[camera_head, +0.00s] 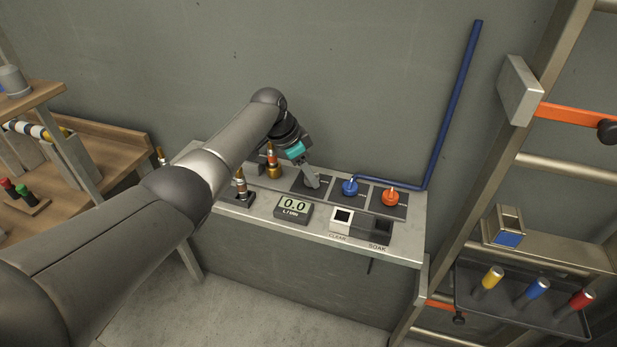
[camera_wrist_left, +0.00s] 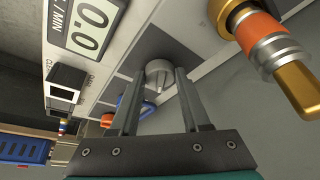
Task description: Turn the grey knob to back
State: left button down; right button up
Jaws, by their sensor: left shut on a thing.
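The grey knob (camera_wrist_left: 159,70) is a round grey cap on a dark square plate, seen in the left wrist view between my left gripper's two fingers. My left gripper (camera_head: 312,181) reaches down to the plate on the bench top in the head view, and its fingertips (camera_wrist_left: 157,78) are shut on the knob from both sides. My right gripper is not in view.
A blue knob (camera_head: 350,187) and an orange knob (camera_head: 390,197) sit right of the grey one. A brass fitting (camera_head: 273,163) stands close on the left.

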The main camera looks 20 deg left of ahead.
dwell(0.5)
pick_arm(q)
jog(key=shift+c, duration=1.9)
grip_release()
jog(key=p+v, duration=0.3)
jog(key=v, duration=1.2)
jog(key=shift+r, duration=0.15)
